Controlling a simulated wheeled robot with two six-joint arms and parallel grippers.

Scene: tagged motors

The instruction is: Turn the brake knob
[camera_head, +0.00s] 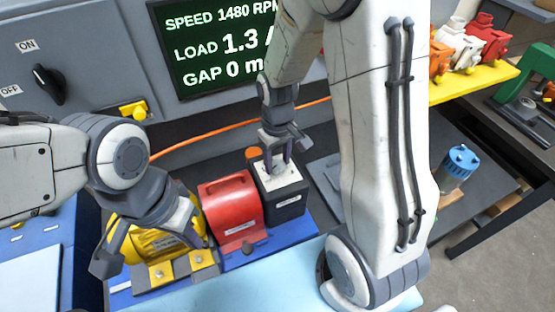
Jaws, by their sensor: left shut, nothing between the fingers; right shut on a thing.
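The brake is a black box (286,207) with a pale top plate, right of the red guard. Its knob (276,169) on the top plate is mostly hidden by my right gripper. My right gripper (279,163) points down from above and is shut on the knob. My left gripper (153,243) is low over the yellow motor (150,243) at the left; it is shut with nothing held, and its wrist covers part of the motor.
A red guard (230,205) stands between motor and brake on a blue base (265,252). A panel behind has a display (215,45), a black switch (48,84) and a yellow button (134,110). An orange cable (215,132) runs behind. A blue-capped cylinder (460,160) stands right.

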